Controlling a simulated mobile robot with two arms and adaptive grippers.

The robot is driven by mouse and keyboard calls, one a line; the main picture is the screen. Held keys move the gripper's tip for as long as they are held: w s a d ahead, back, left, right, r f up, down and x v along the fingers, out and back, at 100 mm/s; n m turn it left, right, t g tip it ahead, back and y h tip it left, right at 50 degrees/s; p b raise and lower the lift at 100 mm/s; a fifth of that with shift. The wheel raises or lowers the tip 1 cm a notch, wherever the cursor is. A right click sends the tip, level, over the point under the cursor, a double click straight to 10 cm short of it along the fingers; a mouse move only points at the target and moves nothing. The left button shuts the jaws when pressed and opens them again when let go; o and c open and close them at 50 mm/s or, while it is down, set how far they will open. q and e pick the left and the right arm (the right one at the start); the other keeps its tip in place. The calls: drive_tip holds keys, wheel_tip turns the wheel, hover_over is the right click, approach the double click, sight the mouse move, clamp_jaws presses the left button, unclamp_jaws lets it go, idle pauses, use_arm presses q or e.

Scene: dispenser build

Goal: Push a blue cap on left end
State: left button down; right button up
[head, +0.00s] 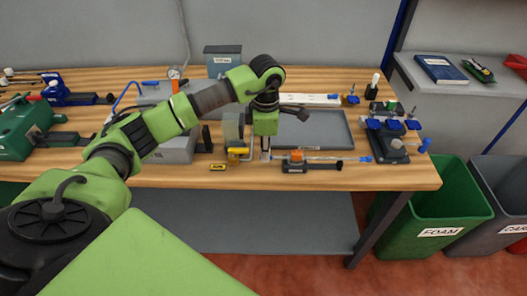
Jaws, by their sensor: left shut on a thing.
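A thin pale tube (325,158) lies level near the front of the wooden bench, with a blue tip (364,159) at its right end. A dark clamp with an orange part (296,156) stands at the tube's left half. My left gripper (265,156) points down at the tube's left end, just left of the clamp. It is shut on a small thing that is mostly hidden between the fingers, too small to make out. I cannot tell whether a blue cap sits on that left end. My right gripper is not in view.
A grey tray (335,141) lies behind the tube. A fixture with blue parts (392,127) stands at the right. A yellow-handled device (237,154) and a small yellow block (218,167) are left of my gripper. A green foam bin (440,215) stands beyond the bench's right edge.

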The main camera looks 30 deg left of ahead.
use_arm(q)
drive_tip(key=shift+w+d, duration=0.25)
drive_tip(key=shift+d, duration=0.15)
drive_tip(key=c, duration=1.7)
unclamp_jaws()
wheel_tip(320, 180, up, 7)
drive_tip(key=p, duration=0.4)
